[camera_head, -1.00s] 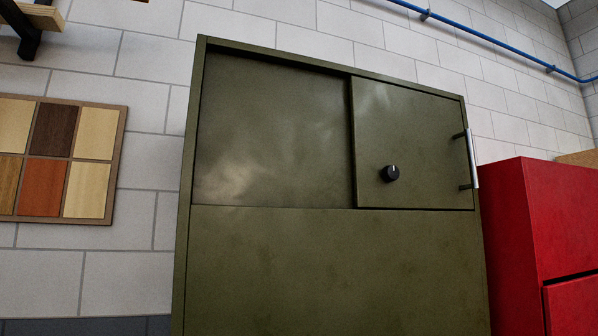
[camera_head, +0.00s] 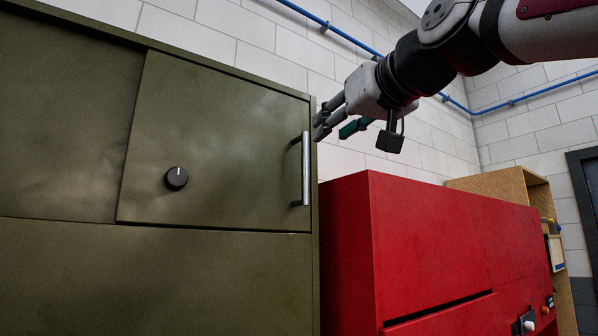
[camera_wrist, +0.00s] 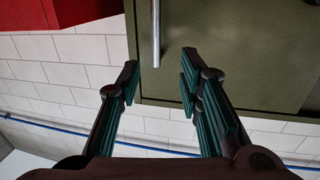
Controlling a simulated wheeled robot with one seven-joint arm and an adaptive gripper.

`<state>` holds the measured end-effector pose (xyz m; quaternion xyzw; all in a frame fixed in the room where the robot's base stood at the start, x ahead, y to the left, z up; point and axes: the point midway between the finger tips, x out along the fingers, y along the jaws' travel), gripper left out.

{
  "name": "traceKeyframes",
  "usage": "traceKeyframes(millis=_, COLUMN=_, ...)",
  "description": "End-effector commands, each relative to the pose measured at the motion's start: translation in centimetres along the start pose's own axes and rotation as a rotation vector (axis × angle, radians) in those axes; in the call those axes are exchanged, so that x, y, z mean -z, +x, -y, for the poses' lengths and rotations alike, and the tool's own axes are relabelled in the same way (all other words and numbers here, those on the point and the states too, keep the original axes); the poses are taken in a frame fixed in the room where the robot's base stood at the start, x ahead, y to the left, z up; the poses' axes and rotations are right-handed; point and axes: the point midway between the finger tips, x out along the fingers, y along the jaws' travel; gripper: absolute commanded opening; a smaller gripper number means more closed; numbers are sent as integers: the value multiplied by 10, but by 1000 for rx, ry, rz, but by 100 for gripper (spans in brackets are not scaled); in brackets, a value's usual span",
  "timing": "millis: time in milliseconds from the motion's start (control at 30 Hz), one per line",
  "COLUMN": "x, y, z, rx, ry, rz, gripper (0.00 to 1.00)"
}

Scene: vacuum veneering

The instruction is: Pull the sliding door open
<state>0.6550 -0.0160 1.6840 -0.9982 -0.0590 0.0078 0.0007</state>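The olive-green sliding door (camera_head: 225,125) sits at the right of the upper opening of an olive cabinet (camera_head: 150,275). A vertical metal bar handle (camera_head: 305,168) stands near the door's right edge, and a black round knob (camera_head: 176,178) is at its lower left. My gripper (camera_head: 328,128) is up beside the handle, to its right in the head view. In the wrist view my gripper (camera_wrist: 158,78) is open, its teal-padded fingers spread. The handle (camera_wrist: 156,35) shows between and beyond the fingertips, with nothing gripped.
A red cabinet (camera_head: 440,240) stands right of the olive cabinet, below my arm. A wooden box shelf (camera_head: 510,187) is behind it. A blue pipe (camera_head: 345,38) runs along the white block wall.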

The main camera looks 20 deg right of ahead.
Motion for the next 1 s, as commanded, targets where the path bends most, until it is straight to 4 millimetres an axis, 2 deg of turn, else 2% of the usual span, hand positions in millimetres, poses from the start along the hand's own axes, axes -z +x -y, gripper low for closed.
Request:
traceKeyframes(millis=167, x=8, y=9, z=0, rx=1, ry=-1, rz=-17, gripper=33)
traceKeyframes(millis=700, x=9, y=107, z=0, rx=0, ry=-1, rz=-13, gripper=33)
traceKeyframes(millis=833, x=9, y=124, z=0, rx=0, ry=-2, rz=-15, gripper=33)
traceKeyframes(millis=1000, x=9, y=135, z=0, rx=0, ry=-1, rz=-16, gripper=33)
